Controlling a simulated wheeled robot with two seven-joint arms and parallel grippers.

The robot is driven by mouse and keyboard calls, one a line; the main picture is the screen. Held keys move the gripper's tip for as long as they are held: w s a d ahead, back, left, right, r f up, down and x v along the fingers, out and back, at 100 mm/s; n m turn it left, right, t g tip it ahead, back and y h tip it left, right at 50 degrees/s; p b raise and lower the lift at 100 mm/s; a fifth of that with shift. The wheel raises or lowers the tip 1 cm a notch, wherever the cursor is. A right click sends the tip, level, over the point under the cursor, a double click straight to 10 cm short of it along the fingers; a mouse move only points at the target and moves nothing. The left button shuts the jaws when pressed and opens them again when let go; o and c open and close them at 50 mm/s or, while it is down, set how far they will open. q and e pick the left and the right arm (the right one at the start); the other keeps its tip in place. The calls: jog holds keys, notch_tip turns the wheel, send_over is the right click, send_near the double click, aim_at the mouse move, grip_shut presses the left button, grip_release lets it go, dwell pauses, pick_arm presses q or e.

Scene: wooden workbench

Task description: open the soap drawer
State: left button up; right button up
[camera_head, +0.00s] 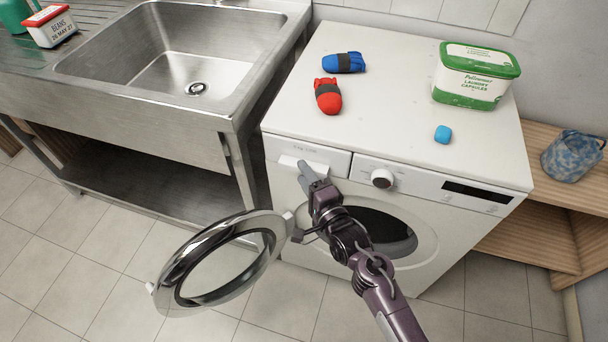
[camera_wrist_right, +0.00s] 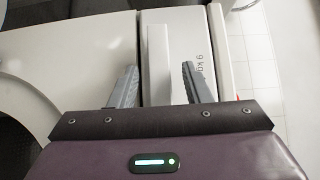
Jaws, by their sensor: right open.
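The soap drawer (camera_head: 335,160) is the white panel at the upper left of the washing machine's front, and it looks flush with the front. Its pale raised handle (camera_head: 287,162) shows beside my fingers. My right gripper (camera_head: 307,171) is at the drawer front, with its fingers open. In the right wrist view the two grey fingers (camera_wrist_right: 157,88) are spread on either side of the drawer's raised white handle (camera_wrist_right: 158,70), with a gap to each side. The drawer front (camera_wrist_right: 190,40) carries "9 kg" lettering there. My left gripper is out of view.
The washing machine's round door (camera_head: 215,262) stands open below, to the left of my right arm. A steel sink (camera_head: 200,65) stands left.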

jog(key=shift+w+a, duration=0.2)
jog(key=shift+w, duration=0.15)
grip_shut()
